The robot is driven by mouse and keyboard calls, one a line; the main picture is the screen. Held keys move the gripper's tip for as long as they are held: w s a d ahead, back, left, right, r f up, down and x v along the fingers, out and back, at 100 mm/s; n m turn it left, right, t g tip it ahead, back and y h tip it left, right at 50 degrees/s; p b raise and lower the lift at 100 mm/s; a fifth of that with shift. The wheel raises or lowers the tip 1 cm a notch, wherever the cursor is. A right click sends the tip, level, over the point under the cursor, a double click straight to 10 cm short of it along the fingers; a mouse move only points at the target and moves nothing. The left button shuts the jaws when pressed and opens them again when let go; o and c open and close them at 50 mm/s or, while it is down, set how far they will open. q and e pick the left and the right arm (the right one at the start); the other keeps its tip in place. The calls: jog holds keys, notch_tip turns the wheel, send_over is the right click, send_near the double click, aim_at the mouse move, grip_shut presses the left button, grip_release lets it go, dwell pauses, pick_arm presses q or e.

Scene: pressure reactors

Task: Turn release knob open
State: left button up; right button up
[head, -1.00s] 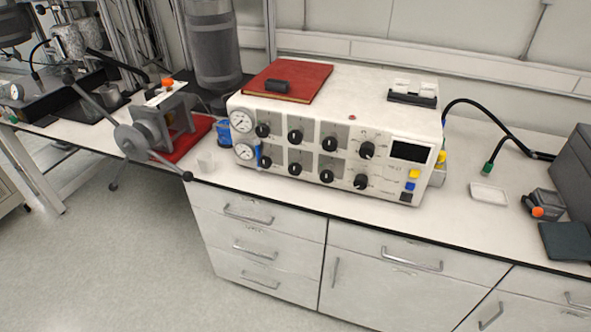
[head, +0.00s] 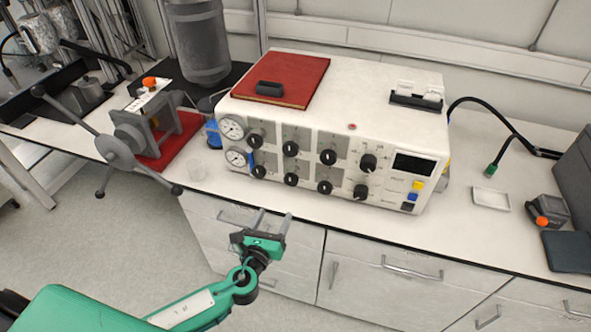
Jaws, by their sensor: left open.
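A white control box (head: 390,130) stands on the bench in the middle of the head view. Its front carries two rows of black knobs, among them an upper right knob (head: 368,163) and a lower right knob (head: 361,191). Two round gauges (head: 232,128) sit at its left end, and a blue lever shows beside the lower one. I cannot read which knob is the release knob. My left gripper (head: 258,217) is open and empty, in front of the drawers, below and apart from the box. My right gripper is not in view.
A red book (head: 293,80) with a black object lies on the box. A grey device with a spoked handle (head: 118,146) stands at left on a red base.

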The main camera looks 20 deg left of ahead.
aim_at(290, 182)
pick_arm(q)
jog(key=shift+m, duration=0.3)
jog(key=w+p, duration=0.1)
jog(key=w, duration=0.3)
jog(key=w+r+p, duration=0.1)
jog(key=w, duration=0.3)
jog(key=w+d+p, duration=0.1)
jog(key=w, duration=0.3)
jog(key=shift+w+r, duration=0.35)
jog(key=shift+r, duration=0.05)
jog(key=shift+w, duration=0.55)
